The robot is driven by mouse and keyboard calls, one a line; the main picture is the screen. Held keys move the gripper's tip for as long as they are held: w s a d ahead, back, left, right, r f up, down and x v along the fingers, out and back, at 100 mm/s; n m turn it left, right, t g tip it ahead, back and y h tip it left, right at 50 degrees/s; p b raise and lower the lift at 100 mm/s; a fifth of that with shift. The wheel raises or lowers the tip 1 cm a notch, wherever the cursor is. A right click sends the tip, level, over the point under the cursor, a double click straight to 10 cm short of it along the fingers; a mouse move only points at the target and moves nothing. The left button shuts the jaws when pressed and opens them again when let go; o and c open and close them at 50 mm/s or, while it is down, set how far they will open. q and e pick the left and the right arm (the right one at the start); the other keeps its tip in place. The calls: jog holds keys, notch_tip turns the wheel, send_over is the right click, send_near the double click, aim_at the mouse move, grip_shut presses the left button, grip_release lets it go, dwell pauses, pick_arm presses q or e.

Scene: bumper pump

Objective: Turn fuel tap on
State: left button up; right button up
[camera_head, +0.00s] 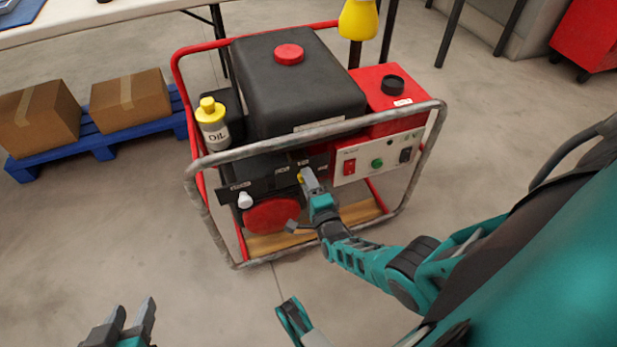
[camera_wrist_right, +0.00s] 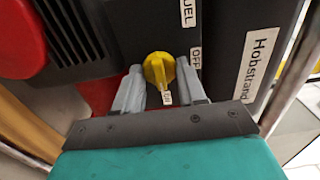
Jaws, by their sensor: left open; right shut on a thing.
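The fuel tap is a yellow knob (camera_head: 301,179) on the dark front panel of the red-framed generator (camera_head: 300,90). In the right wrist view the yellow knob (camera_wrist_right: 159,68) sits between the two fingers of my right gripper (camera_wrist_right: 160,75), which is shut on it. Its narrow end points down the picture toward my palm, over a small white label I cannot read surely. An OFF label (camera_wrist_right: 195,58) is to its right, with a partly cut FUEL label (camera_wrist_right: 187,12) above. My left gripper (camera_head: 132,316) is open and empty, low at the left, away from the generator.
The generator's grey front bar (camera_head: 320,130) crosses above my right gripper. A red round part (camera_head: 271,215) and a white knob (camera_head: 245,200) are left of the tap. A yellow-capped oil bottle (camera_head: 212,125) and boxes on a blue pallet (camera_head: 100,140) stand further left.

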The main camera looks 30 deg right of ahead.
jog(key=shift+w+r, duration=0.1)
dwell(0.3)
jog(key=o, duration=0.9)
jog(key=shift+o, duration=0.7)
